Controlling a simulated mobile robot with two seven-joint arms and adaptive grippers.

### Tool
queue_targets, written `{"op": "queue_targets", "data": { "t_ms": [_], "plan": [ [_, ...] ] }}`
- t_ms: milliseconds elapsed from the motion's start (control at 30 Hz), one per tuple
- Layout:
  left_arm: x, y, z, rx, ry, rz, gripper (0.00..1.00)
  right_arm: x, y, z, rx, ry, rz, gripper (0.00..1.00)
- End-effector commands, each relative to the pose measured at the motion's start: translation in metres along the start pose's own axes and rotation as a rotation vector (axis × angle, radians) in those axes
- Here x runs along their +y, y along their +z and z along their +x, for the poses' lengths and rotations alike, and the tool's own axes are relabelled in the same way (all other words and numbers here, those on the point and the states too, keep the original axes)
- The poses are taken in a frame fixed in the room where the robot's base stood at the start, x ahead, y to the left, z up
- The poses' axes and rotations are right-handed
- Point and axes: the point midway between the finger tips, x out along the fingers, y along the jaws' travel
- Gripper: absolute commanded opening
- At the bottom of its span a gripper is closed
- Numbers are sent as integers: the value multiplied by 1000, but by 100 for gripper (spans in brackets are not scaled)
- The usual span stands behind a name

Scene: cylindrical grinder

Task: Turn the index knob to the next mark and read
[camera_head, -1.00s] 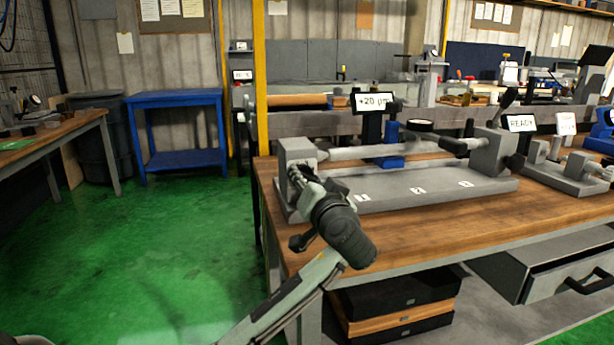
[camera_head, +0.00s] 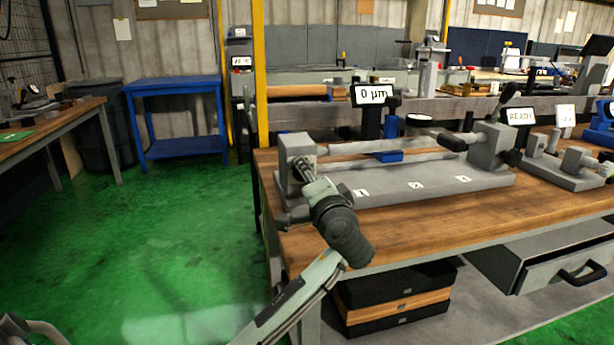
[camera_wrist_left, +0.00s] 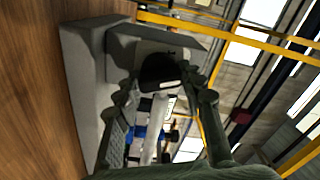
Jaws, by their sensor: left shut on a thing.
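The bench fixture (camera_head: 415,187) is a grey base carrying a horizontal shaft (camera_head: 400,160) between a left headstock (camera_head: 292,152) and a right block (camera_head: 490,150). My left gripper (camera_head: 303,172) is at the headstock, and its wrist hides the knob in the head view. In the left wrist view, the dark round index knob (camera_wrist_left: 158,72) with a small white mark sits between the fingers of my left gripper (camera_wrist_left: 165,88), which is shut on it. The display (camera_head: 371,94) behind the shaft reads 0 µm. Number labels (camera_head: 416,185) lie along the base.
A dial gauge (camera_head: 420,120) stands by the shaft. A READY screen (camera_head: 520,116) and another small fixture (camera_head: 562,168) are at right. An open drawer (camera_head: 545,265) juts out below the bench (camera_head: 430,228). A blue table (camera_head: 180,145) stands at left; green floor there is clear.

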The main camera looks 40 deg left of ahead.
Motion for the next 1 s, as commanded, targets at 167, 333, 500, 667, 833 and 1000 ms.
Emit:
{"op": "queue_targets", "data": {
  "t_ms": [167, 333, 500, 667, 833, 1000],
  "plan": [
    [1, 0, 0, 0, 1, 24, 10, 0, 0, 0, 0, 0, 0, 46],
    [1, 0, 0, 0, 2, 28, 10, 0, 0, 0, 0, 0, 0, 46],
    [1, 0, 0, 0, 2, 27, 10, 0, 0, 0, 0, 0, 0, 46],
    [1, 0, 0, 0, 1, 26, 55, 0, 0, 0, -1, 0, 0, 46],
    [1, 0, 0, 0, 1, 26, 59, 0, 0, 0, -1, 0, 0, 46],
    [1, 0, -2, 1, 1, 26, 59, 0, 0, -1, -1, -1, 1, 46]
  ]
}}
